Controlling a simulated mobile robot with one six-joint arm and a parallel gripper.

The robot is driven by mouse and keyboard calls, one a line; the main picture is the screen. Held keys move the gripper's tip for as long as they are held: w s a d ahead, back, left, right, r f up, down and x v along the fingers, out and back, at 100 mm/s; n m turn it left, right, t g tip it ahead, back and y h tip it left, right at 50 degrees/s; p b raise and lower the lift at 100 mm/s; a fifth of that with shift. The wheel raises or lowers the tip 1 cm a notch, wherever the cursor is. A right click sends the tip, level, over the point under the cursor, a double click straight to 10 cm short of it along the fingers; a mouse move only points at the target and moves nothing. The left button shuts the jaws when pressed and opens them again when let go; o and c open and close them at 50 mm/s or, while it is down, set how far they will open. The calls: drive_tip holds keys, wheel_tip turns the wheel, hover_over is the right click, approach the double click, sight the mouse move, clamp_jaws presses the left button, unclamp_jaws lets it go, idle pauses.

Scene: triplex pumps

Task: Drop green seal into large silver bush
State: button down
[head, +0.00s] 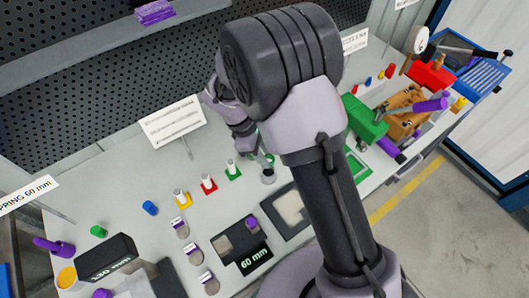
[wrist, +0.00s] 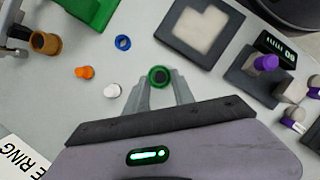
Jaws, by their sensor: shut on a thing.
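My gripper (wrist: 158,92) is shut on the green seal (wrist: 151,76), a small green ring between the fingertips in the wrist view. A dark round centre shows through the ring. In the head view, a grey-silver cylinder with a dark top, likely the large silver bush (head: 268,177), stands on the bench just below my gripper (head: 264,158). A bit of green shows at the fingertips there. The seal hides most of what lies under it in the wrist view, so I cannot tell whether it touches the bush.
A grey tray with a pale recess (wrist: 202,30) lies close by. A blue ring (wrist: 122,43), an orange piece (wrist: 85,72) and a white piece (wrist: 112,90) lie left of the seal. A black 60 mm block (head: 243,245) and a green pump block (head: 364,120) stand on the bench.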

drive_tip(key=shift+f+b, duration=1.35)
drive_tip(key=shift+f, duration=1.35)
drive_tip(key=shift+p, duration=0.4)
drive_tip(key=c, duration=1)
unclamp_jaws()
drive_tip(key=shift+o, duration=0.2)
drive_tip(key=p+v, duration=0.5)
drive_tip(key=v, duration=1.2)
drive_tip(key=shift+a+r, duration=0.15)
drive_tip(key=shift+r, duration=0.1)
